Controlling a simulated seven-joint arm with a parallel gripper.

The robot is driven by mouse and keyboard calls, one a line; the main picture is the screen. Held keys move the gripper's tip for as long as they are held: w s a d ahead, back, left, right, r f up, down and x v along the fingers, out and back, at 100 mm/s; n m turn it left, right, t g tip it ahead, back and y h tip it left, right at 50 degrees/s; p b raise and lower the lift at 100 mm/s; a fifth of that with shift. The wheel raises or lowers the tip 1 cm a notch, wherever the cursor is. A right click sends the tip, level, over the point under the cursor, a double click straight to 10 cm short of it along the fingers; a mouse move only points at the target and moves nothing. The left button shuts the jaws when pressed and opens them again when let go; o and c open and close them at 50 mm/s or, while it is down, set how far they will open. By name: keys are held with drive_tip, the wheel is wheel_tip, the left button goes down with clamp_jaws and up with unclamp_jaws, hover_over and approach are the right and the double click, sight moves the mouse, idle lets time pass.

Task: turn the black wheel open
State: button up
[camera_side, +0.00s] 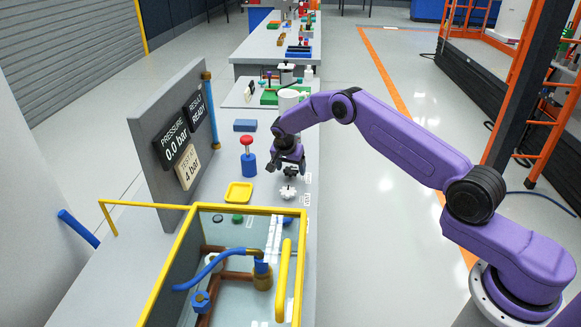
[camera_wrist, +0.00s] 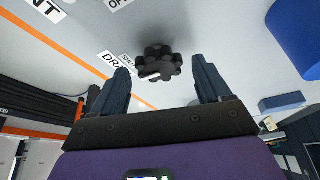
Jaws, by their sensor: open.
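The black wheel (camera_side: 291,172) is a small lobed knob on the grey bench, just under my gripper in the side view. My gripper (camera_side: 289,161) points down above it and partly hides it. In the wrist view the black wheel (camera_wrist: 157,58) shows between and beyond the two fingers of my gripper (camera_wrist: 160,68). The fingers are spread apart, with nothing visible held between them. Whether a finger touches the wheel cannot be told. Printed labels beside it are only partly readable. A white wheel (camera_side: 287,192) sits just nearer the camera on the bench.
A yellow-framed tank (camera_side: 186,238) is in front. A grey panel (camera_side: 150,135) reads pressure 0.0 bar, 4 bar and result ready. A blue block (camera_side: 245,125) lies behind.

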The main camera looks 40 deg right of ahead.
drive_tip(key=c, duration=1)
drive_tip(key=shift+c, duration=0.2)
drive_tip(key=shift+n, duration=0.3)
drive_tip(key=n+t+y, duration=0.1)
drive_tip(key=n, duration=0.2)
drive_tip(key=shift+s+d+n, duration=0.1)
drive_tip(key=shift+n, duration=0.2)
drive_tip(key=n+y, duration=0.1)
drive_tip(key=n, duration=0.1)
drive_tip(key=n+t, duration=0.1)
drive_tip(key=n, duration=0.2)
drive_tip(key=shift+d+y, duration=0.1)
drive_tip(key=shift+y, duration=0.3)
drive_tip(key=n+y, duration=0.1)
drive_tip(key=n, duration=0.3)
drive_tip(key=shift+d+y, duration=0.1)
drive_tip(key=shift+y, duration=0.3)
drive_tip(key=shift+f+n+g+y, duration=0.15)
drive_tip(key=shift+n+y, duration=0.25)
drive_tip(key=shift+n, duration=0.75)
drive_tip(key=shift+r+n+g+y, duration=0.15)
drive_tip(key=shift+n+y, duration=0.25)
drive_tip(key=shift+n, duration=0.75)
drive_tip(key=shift+f, duration=0.1)
